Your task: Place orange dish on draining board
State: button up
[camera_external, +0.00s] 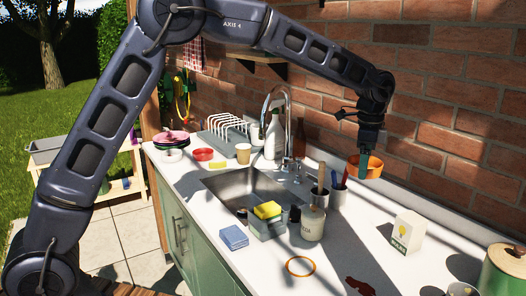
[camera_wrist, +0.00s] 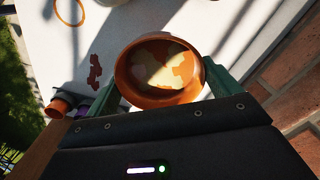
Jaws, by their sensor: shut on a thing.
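The orange dish (camera_external: 372,166) is in my gripper (camera_external: 362,172), held in the air above the back right of the counter, near the brick wall. In the wrist view the round dish (camera_wrist: 128,84) sits between the two green fingers of my gripper (camera_wrist: 163,84), with brown and pale patches inside. The draining board (camera_external: 213,147) lies on the far left part of the counter, beyond the sink, with a white rack (camera_external: 226,124) on it. The dish is well to the right of the board and apart from it.
Between them are the sink (camera_external: 240,185), tall faucet (camera_external: 288,120), bottles (camera_external: 273,135) and utensil pots (camera_external: 318,197). A red dish (camera_external: 203,154) and cup (camera_external: 243,153) are near the board.

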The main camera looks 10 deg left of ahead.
notch_tip(320, 180, up, 27)
jog(key=w+a+n, duration=0.4)
jog(key=w+a, duration=0.9)
jog(key=n, duration=1.2)
send_over(184, 169)
jog(key=shift+s+f, duration=0.2)
notch_tip(184, 169, down, 46)
jog(key=shift+f, duration=0.2)
jog(key=o, duration=0.8)
